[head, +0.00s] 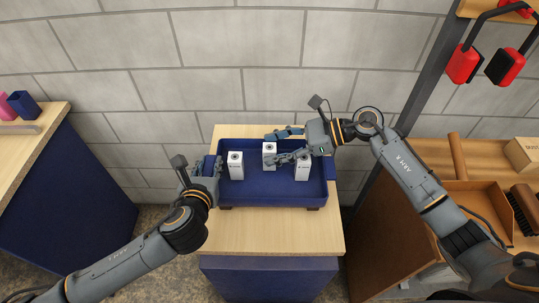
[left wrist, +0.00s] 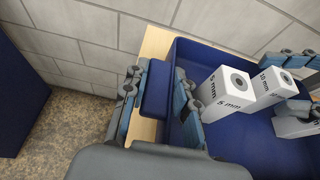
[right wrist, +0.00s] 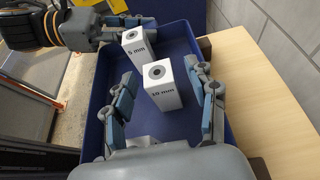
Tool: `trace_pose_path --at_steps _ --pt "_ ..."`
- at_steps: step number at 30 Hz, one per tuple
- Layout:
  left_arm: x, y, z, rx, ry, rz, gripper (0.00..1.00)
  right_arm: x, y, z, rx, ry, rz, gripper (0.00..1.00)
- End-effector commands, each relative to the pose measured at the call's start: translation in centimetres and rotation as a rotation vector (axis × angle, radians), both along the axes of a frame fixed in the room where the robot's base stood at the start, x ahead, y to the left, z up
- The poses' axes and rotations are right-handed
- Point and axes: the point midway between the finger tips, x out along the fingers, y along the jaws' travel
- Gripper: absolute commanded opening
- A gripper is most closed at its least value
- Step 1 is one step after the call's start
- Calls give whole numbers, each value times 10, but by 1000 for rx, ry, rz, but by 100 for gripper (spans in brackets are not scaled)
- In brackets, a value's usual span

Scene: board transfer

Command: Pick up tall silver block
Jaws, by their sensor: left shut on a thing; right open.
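Three pale silver-white blocks with a round hole on top stand in the blue tray: a left block (head: 236,170) marked 5 mm (left wrist: 225,95), a middle block (head: 269,158) marked 10 mm (right wrist: 163,90), and a right block (head: 302,170) whose label I cannot read. I cannot tell clearly which is tallest. My right gripper (head: 274,148) is open, its fingers on either side of the middle block in the right wrist view; contact is not visible. My left gripper (head: 210,167) is shut on the blue tray's left handle (left wrist: 157,92).
The blue tray (head: 270,200) sits on a wooden-topped cabinet (head: 275,235) against a grey block wall. A wooden bench (head: 30,135) stands at the left. A workbench with a brush (head: 525,208) is at the right. The cabinet's front strip is clear.

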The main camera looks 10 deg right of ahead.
Motion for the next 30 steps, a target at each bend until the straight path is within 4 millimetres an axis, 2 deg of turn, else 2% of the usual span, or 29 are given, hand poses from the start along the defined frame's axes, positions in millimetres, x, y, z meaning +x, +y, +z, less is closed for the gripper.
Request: trace_pose_path --at_steps 2,9,11,20,23,30 --pt "1 0 2 -2 -4 0 0 0 0 0 0 0 0 58" --pt "1 0 2 -2 -4 -1 0 0 -1 0 0 0 0 11" --pt "1 0 2 -2 -4 -1 0 0 -1 0 0 0 1 0" --pt "1 0 2 -2 -5 -1 0 0 -1 4 1 -2 1 0" --pt "1 0 2 -2 -5 0 0 0 -1 15 -1 -5 1 0" --pt "1 0 2 -2 -4 0 0 0 -1 64 0 -7 2 0"
